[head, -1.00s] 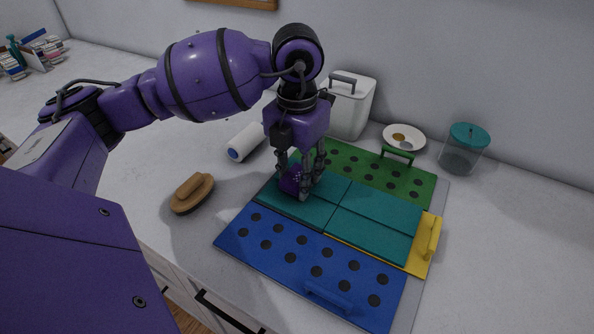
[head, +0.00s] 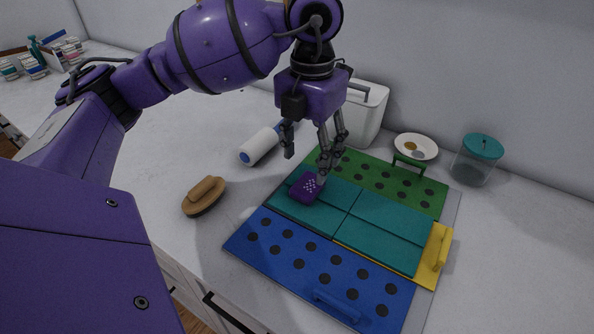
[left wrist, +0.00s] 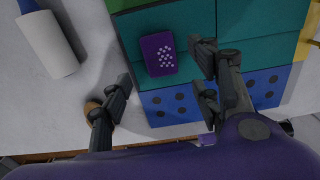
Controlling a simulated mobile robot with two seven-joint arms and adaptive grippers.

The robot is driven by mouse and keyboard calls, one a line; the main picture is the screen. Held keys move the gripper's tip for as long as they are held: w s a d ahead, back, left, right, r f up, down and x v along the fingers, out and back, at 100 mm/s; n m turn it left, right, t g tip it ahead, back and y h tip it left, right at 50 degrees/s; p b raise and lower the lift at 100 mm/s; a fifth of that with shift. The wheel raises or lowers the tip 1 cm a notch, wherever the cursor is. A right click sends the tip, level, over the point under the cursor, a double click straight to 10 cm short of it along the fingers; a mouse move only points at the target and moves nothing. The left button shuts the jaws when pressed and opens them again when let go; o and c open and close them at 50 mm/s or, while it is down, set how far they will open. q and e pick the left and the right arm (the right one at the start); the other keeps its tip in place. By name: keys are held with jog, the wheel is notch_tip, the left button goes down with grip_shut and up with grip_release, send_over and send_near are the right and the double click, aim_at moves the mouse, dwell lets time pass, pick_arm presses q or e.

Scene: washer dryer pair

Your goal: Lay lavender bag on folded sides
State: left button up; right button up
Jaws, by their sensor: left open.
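The lavender bag (head: 306,187) is a small purple pouch with white dots. It lies flat on the upper left part of the teal folded cloth (head: 377,233). The bag also shows in the left wrist view (left wrist: 158,54), on the teal fabric (left wrist: 191,23). My left gripper (head: 305,168) is open and empty, a little above the bag and apart from it. In the left wrist view its fingers (left wrist: 160,85) are spread wide, with the bag beyond the gap between them. My right gripper is not in view.
The cloth lies on a folding board with a blue panel (head: 318,268), a green panel (head: 388,177) and a yellow handle (head: 442,250). A brush (head: 204,196), lint roller (head: 260,146), white bin (head: 362,115), small dish (head: 416,147) and lidded jar (head: 476,160) surround it.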

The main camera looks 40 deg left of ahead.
aim_at(308, 183)
pick_arm(q)
notch_tip(308, 183, up, 6)
jog(key=shift+f, duration=0.25)
